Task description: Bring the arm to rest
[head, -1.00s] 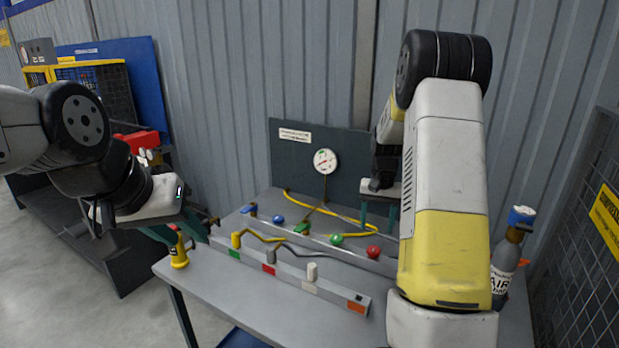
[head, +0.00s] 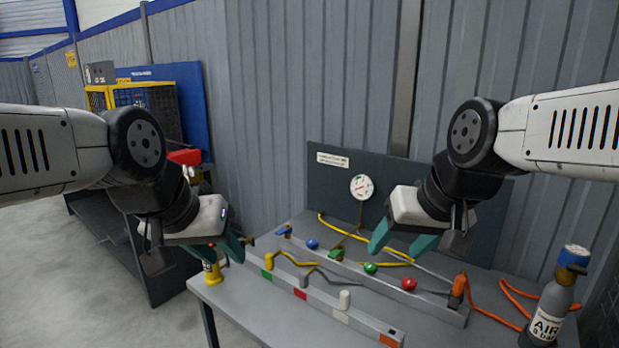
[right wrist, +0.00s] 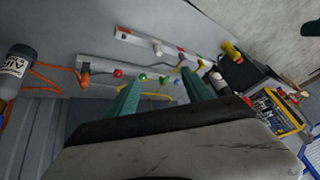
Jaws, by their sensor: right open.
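My right gripper (head: 403,243) is over the back part of the grey bench, in front of the dark gauge panel. It is open, with its two green fingers apart and nothing between them; the fingers also show in the right wrist view (right wrist: 163,98). My left gripper (head: 227,248) is at the left end of the bench, close to a small yellow bottle (head: 212,273). Its green fingers are partly seen from the side, and I cannot tell whether it touches the bottle or how far its jaws are apart.
The grey bench (head: 245,308) carries a front rail (head: 320,309) and a back rail with coloured knobs, including a red knob (head: 409,284). An air bottle (head: 550,312) with an orange hose (head: 497,316) stands at the right. A gauge (head: 361,187) is on the back panel (head: 330,178).

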